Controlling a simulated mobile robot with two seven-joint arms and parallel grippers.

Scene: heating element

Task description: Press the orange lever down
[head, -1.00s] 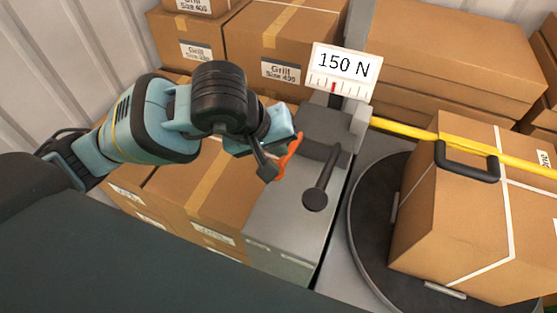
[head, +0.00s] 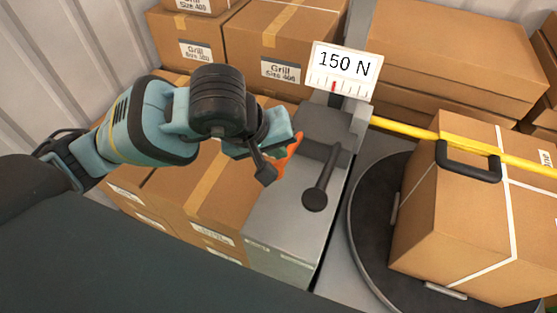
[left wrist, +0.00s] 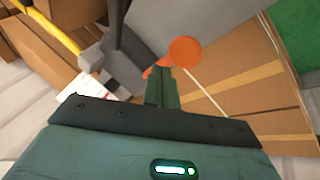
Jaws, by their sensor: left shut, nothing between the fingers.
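The orange lever (head: 287,158) sticks out from the left side of the grey strapping machine (head: 325,130) in the head view. My left gripper (head: 266,170) is right at the lever and covers part of it. In the left wrist view the round orange knob of the lever (left wrist: 185,51) shows just past the tips of my left gripper (left wrist: 162,75). The fingers are shut with nothing between them. They look very close to the lever; I cannot tell whether they touch it. My right gripper is not in view.
A black-knobbed handle (head: 316,200) stands right of the lever. A gauge sign reading 150 N (head: 343,65) is behind. A yellow strap (head: 405,131) runs to a cardboard box (head: 450,220) on a round dark turntable (head: 368,240). Stacked boxes (head: 285,50) fill the back.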

